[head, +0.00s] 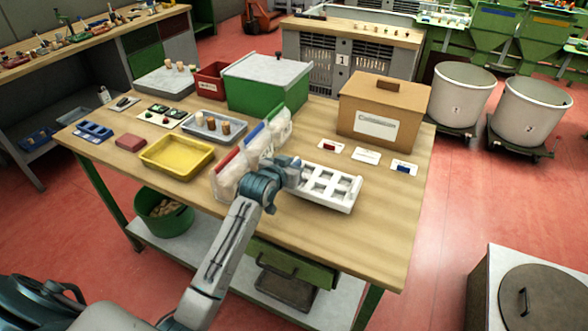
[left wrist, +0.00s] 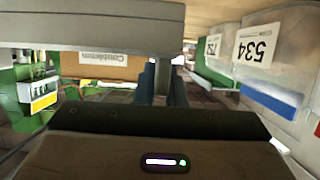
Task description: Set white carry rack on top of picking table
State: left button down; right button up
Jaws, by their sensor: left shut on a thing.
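The white carry rack (head: 328,188), with several square openings, is over the right front part of the wooden-topped table (head: 375,235), which I take for the picking table. My left gripper (head: 297,175) is shut on the rack's left end. The rack looks about level; I cannot tell whether it touches the tabletop or hangs just above it. In the left wrist view a pale grey bar (left wrist: 90,27), probably part of the rack, crosses the top, and the jaw tips are mostly hidden. My right gripper is not in view.
Bags with coloured tops (head: 228,180) stand just left of my gripper. A cardboard box (head: 383,112) and small cards (head: 366,156) lie behind the rack. A yellow tray (head: 177,155) and green box (head: 267,85) stand further left. The table's front right is clear.

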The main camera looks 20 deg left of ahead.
pick_arm(q)
jog(key=shift+w+d, duration=0.1)
jog(key=shift+w, duration=0.1)
notch_tip(320, 180, down, 4)
jog(key=shift+r+p, duration=0.25)
jog(key=shift+p, duration=0.35)
jog(key=c, duration=1.9)
grip_release()
jog(key=shift+f, duration=0.2)
jog(key=o, duration=0.4)
jog(key=shift+r, duration=0.2)
jog(key=b+v, duration=0.2)
jog(key=v, duration=1)
